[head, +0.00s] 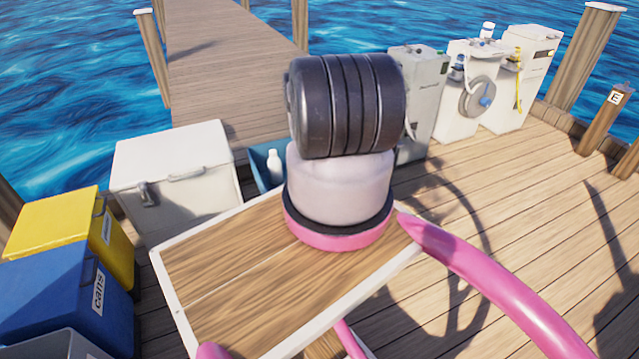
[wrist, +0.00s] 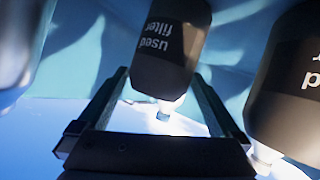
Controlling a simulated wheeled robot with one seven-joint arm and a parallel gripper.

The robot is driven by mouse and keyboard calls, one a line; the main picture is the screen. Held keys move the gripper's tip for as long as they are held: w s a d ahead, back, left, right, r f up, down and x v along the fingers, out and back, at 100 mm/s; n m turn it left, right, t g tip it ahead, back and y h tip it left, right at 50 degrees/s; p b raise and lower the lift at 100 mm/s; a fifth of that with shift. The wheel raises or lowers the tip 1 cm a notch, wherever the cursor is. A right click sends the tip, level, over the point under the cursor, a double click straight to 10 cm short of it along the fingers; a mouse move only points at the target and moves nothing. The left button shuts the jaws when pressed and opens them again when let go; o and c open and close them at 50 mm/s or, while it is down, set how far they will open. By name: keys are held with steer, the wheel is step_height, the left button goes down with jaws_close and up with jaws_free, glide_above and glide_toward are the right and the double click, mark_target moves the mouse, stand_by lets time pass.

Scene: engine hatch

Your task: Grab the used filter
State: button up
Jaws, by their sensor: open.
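The used filter (wrist: 172,45) is a dark, rounded cylinder with white lettering reading "used filter" upside down in the wrist view. A pale narrow end points down toward my gripper. My gripper (wrist: 160,76) is open, with one finger on each side of that narrow end. The filter's dark body is level with the fingertips or just beyond them. I cannot tell whether the fingers touch it. The filter's far end is cut off by the top of the view. Neither the filter nor my gripper shows in the head view.
A second dark cylinder (wrist: 285,85) with partly cut-off lettering stands close on the right of the right finger. A shiny grey object (wrist: 18,45) is at the left. In the head view, a white chest (head: 175,170), yellow bin (head: 60,230) and blue bin (head: 65,300) stand on the dock.

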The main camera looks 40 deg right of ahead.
steer(key=c, duration=1.4)
steer(key=shift+c, duration=0.2)
steer(key=shift+w+r, duration=0.1)
